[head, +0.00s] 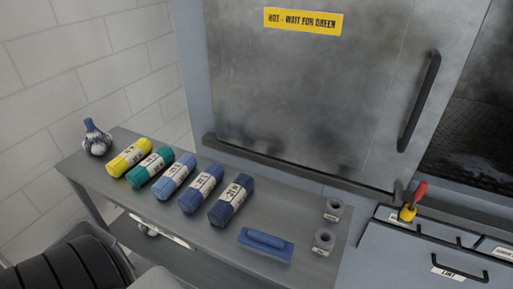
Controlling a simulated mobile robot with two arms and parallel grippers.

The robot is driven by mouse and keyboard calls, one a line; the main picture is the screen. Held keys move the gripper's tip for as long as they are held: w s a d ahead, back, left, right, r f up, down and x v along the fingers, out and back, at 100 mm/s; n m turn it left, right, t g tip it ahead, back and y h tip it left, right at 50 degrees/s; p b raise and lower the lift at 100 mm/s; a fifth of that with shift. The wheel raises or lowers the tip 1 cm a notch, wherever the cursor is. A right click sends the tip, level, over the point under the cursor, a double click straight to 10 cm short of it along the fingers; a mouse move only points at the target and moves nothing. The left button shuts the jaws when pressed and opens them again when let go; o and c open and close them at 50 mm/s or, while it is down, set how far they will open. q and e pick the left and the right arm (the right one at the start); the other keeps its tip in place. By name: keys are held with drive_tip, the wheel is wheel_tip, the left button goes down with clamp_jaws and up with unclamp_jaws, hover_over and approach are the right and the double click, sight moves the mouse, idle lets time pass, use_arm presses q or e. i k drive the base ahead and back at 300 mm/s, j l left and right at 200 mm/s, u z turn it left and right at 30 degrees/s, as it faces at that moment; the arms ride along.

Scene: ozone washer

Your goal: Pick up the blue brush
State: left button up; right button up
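A blue brush (265,244), a flat block with a raised grip along its top, lies on the grey metal shelf (190,240) near its right front edge. Its underside is hidden, so I cannot see bristles. Neither of my grippers is in view, and nothing touches the brush.
Several labelled rolls, from yellow (129,158) to dark blue (231,200), lie in a row left of the brush. Two grey metal blocks (323,241) with round holes stand to its right. A blue-and-white bundle (96,138) sits far left. The washer door (310,90) rises behind.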

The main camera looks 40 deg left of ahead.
sight(260, 242)
drive_tip(key=u, duration=1.05)
